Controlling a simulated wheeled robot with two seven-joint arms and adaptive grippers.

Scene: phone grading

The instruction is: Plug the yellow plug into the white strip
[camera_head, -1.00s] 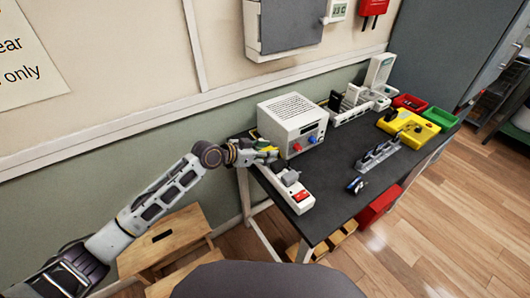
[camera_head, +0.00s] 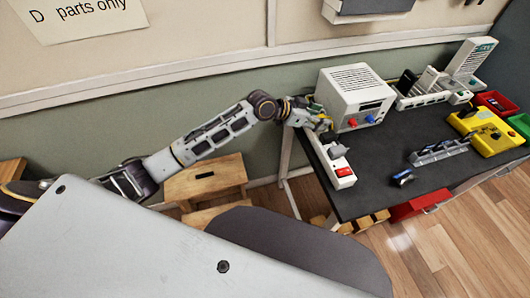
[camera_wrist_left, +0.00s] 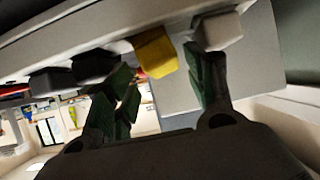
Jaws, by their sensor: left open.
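The white strip (camera_head: 341,172) lies along the left edge of the dark table, with a red switch at its near end. In the left wrist view the strip (camera_wrist_left: 125,25) crosses the top as a pale bar. The yellow plug (camera_wrist_left: 155,52) stands against it in a row with black plugs (camera_wrist_left: 95,65) and a white plug (camera_wrist_left: 218,30). How deep it sits cannot be seen. My left gripper (camera_head: 324,122) is at the strip's far end. In the wrist view its green-padded fingers (camera_wrist_left: 160,66) are open, one on each side of the yellow plug. My right gripper is not in view.
A white box with knobs (camera_head: 354,97) stands just right of my left gripper. A grey rack (camera_head: 438,152), a small blue-black item (camera_head: 403,178), a yellow case (camera_head: 484,130) and red and green bins lie farther right. The table's middle is clear. A wooden stool (camera_head: 205,178) stands left.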

